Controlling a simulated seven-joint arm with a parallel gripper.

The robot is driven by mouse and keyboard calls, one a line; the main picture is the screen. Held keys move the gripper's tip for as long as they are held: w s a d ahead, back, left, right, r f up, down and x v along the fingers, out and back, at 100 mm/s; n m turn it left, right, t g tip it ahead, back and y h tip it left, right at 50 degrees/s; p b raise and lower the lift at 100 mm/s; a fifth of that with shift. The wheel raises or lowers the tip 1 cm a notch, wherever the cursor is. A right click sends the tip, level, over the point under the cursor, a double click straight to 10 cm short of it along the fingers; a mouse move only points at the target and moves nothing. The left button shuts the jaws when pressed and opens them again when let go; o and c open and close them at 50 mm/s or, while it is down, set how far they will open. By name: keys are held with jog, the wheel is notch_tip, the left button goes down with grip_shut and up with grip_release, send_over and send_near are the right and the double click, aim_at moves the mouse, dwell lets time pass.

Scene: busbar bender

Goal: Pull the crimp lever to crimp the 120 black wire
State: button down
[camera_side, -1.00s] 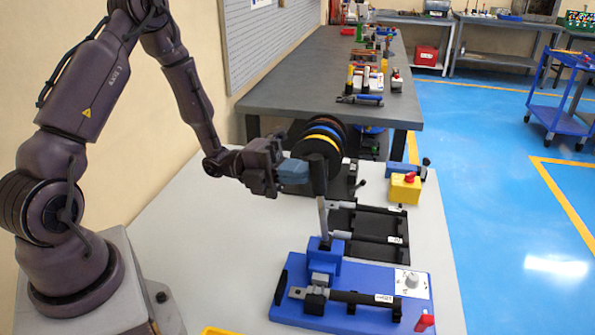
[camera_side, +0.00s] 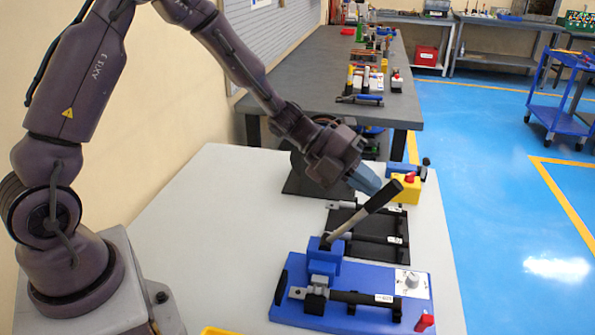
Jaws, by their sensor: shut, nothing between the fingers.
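The crimp lever (camera_side: 365,211) has a grey shaft and a black grip, and it leans to the right. It rises from the blue crimp block (camera_side: 325,261) on a blue base (camera_side: 345,319). A black wire (camera_side: 352,296) with a grey lug at its left end lies across the base below the block; its white label is too small to read. My gripper (camera_side: 367,181) has blue fingers and is shut and empty. Its fingertips are beside the upper part of the lever, on its upper left; I cannot tell whether they touch it.
Further black wires (camera_side: 378,238) with grey lugs lie on a black mat (camera_side: 343,218) behind the base. A yellow box with a red button (camera_side: 406,188) stands behind right. A grey dial (camera_side: 411,281) and a red part (camera_side: 425,322) are on the base's right. The left table area is clear.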

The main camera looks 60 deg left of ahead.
jog(key=w+a+f+x, duration=0.1)
jog(key=x, duration=0.7)
jog(key=shift+f, duration=0.15)
dwell(0.4)
